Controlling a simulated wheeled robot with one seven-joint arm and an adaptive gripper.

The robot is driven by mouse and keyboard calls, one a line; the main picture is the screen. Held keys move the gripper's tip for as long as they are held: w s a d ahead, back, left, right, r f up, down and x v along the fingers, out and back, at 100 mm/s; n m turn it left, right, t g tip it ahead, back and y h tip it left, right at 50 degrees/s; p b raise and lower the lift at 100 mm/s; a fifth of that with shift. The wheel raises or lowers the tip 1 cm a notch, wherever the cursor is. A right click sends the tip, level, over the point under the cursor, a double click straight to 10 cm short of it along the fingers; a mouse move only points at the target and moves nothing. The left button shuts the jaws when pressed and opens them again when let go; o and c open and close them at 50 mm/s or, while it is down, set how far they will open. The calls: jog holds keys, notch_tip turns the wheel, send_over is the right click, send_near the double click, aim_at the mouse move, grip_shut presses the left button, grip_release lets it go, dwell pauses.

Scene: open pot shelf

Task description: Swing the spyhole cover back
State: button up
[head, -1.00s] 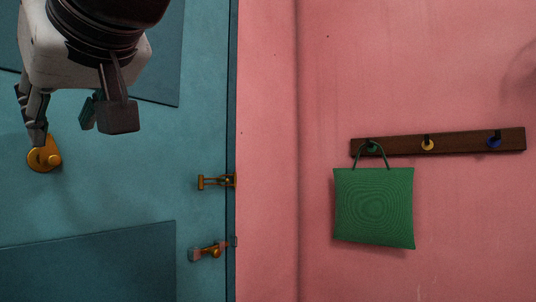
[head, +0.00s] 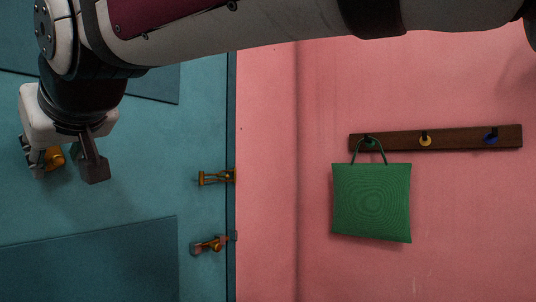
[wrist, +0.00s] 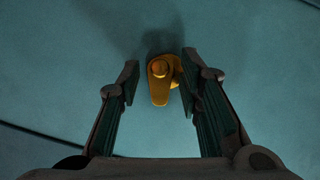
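The spyhole cover (wrist: 160,88) is a brass-yellow teardrop plate with a round knob, on the teal door. Part of a round brass piece shows behind its right side in the wrist view. In the head view the brass cover (head: 55,158) is partly hidden by my gripper (head: 65,170). In the wrist view my gripper (wrist: 158,82) is open, with one finger on each side of the cover and a gap on both sides. Nothing is held. I cannot tell how far the fingertips are from the door.
On the pink wall, a dark wooden peg rail (head: 455,139) holds a green bag (head: 371,203). The door around the cover is flat and clear.

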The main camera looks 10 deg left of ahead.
grip_shut()
jog(key=shift+m+g+y+b, duration=0.3)
jog(key=shift+m+g+b, duration=0.25)
jog(key=shift+m, duration=0.35)
jog(key=shift+s+a, duration=0.1)
jog(key=shift+s, duration=0.1)
jog(key=shift+o, duration=1.1)
grip_release()
jog(key=v, duration=1.2)
jog(key=shift+w, duration=0.1)
